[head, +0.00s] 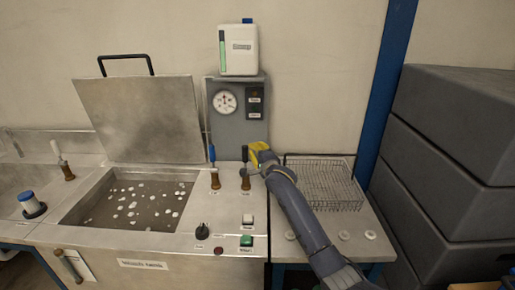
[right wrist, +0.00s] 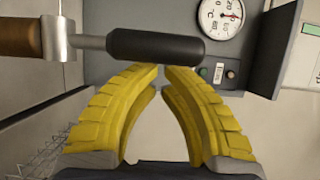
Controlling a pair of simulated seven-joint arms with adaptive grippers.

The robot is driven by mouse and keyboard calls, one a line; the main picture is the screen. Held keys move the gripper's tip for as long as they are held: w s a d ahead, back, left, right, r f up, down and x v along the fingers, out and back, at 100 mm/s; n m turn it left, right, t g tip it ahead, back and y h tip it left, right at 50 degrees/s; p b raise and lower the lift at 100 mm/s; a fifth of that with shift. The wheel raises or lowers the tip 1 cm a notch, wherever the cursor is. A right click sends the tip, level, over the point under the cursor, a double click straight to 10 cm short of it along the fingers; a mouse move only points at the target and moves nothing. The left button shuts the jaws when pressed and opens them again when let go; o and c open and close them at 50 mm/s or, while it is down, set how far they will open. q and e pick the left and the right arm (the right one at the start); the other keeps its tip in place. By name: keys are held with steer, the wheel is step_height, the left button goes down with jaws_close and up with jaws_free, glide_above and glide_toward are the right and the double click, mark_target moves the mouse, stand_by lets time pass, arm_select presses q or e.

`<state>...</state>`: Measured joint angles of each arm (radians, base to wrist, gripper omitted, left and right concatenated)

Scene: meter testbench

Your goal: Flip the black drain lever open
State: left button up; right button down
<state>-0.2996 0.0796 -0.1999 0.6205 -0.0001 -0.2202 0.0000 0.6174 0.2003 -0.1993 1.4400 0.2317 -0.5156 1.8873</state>
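The black drain lever (head: 245,154) stands upright on a brass-coloured base at the bench's back edge, right of a blue-handled lever (head: 212,155). In the right wrist view its black handle (right wrist: 155,47) lies across the picture, joined by a metal rod to the brass base. My right gripper (head: 258,153) has yellow fingers and is close beside the lever, on its right. In the right wrist view the fingertips (right wrist: 162,71) nearly meet at the handle's edge, with nothing seen between them. Whether they touch the handle is unclear. My left gripper is not in view.
A tank (head: 75,213) with liquid and white pieces is left of the levers, its lid (head: 140,118) raised. A gauge panel (head: 237,125) stands behind. A wire basket (head: 325,184) sits right of the gripper. Knobs and buttons line the front.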

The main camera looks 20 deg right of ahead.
steer(key=shift+s+a, duration=0.35)
steer(key=shift+s, duration=0.05)
steer(key=shift+s, duration=0.15)
